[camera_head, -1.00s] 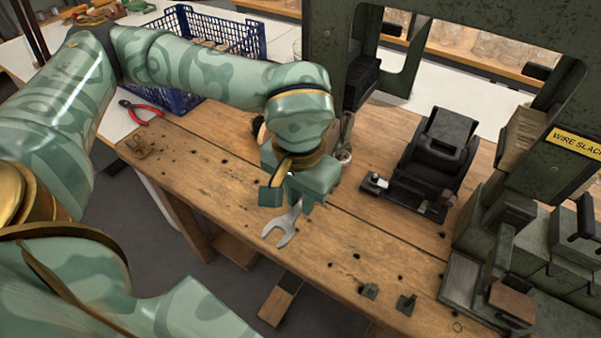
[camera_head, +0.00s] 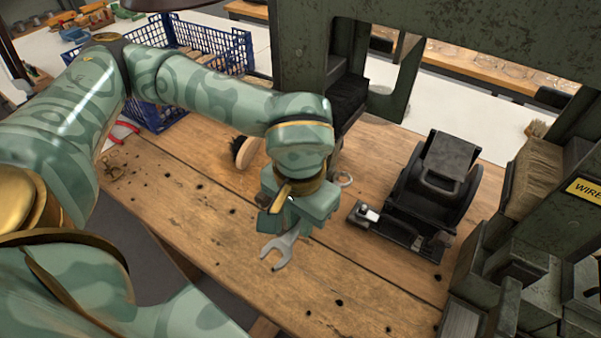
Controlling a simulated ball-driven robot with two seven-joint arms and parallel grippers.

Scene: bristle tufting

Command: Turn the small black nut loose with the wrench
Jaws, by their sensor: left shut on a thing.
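A silver open-ended wrench (camera_head: 278,252) hangs jaw-down from my left gripper (camera_head: 292,215), which is shut on it. The forked end points toward the front of the wooden bench and its upper part is hidden by the gripper. A black machine fixture (camera_head: 432,188) stands on the bench to the right, apart from the wrench. It has a small silver piece (camera_head: 368,213) at its left corner and small dark fittings on its front right. I cannot tell which of these, if any, is the small black nut. My right gripper is not in view.
The wooden bench (camera_head: 200,210) is clear in front. A blue crate (camera_head: 205,45) is at the back left. A green machine frame (camera_head: 300,60) rises behind and right.

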